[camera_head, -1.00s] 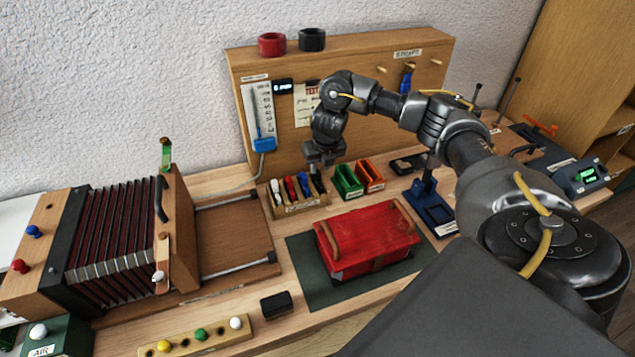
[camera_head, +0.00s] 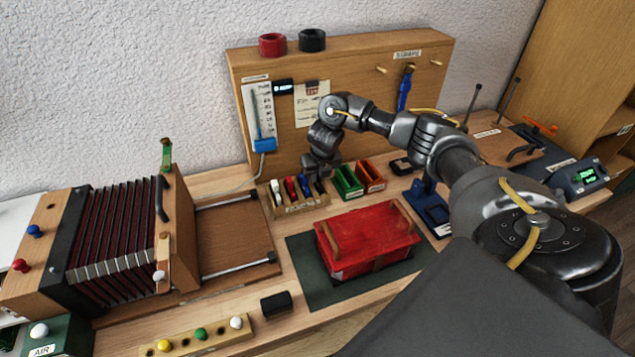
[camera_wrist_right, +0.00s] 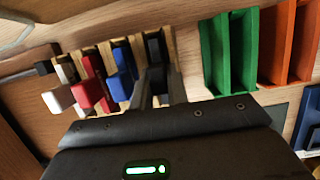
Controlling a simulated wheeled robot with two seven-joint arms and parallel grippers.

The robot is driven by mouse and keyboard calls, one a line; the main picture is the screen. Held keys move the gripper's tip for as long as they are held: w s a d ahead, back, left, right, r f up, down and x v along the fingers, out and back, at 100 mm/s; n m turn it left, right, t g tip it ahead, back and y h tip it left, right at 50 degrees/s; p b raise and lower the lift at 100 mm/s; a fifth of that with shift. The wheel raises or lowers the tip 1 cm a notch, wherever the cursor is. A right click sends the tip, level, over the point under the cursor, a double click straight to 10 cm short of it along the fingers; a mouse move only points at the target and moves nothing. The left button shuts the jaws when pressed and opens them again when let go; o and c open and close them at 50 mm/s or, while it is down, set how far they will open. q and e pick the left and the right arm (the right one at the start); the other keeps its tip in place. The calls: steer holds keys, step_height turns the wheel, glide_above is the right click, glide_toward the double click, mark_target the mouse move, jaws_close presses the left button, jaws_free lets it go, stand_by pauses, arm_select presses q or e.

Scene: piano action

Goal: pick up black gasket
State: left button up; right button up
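A small wooden rack (camera_head: 300,208) holds upright white, red, blue and black pieces. The black gasket (camera_wrist_right: 155,48) appears to be the black piece at the rack's right end, beside the blue piece (camera_wrist_right: 122,75). In the head view my right gripper mostly hides it. My right gripper (camera_head: 318,178) points down at the rack's right end. In the right wrist view its two dark fingers (camera_wrist_right: 158,82) are apart, with the black piece between or just beyond their tips; contact is hard to tell. My left gripper is not in view.
Green holders (camera_head: 347,181) and orange holders (camera_head: 370,176) stand just right of the rack. A red box (camera_head: 368,238) lies on a dark mat in front. A tall wooden board (camera_head: 285,145) rises behind. Bellows (camera_head: 115,240) stand at the left.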

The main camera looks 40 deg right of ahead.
jaws_close()
steer(key=shift+r, duration=0.25)
step_height(320, 180, up, 10)
steer(key=shift+f+p, duration=0.15)
steer(key=shift+p, duration=0.6)
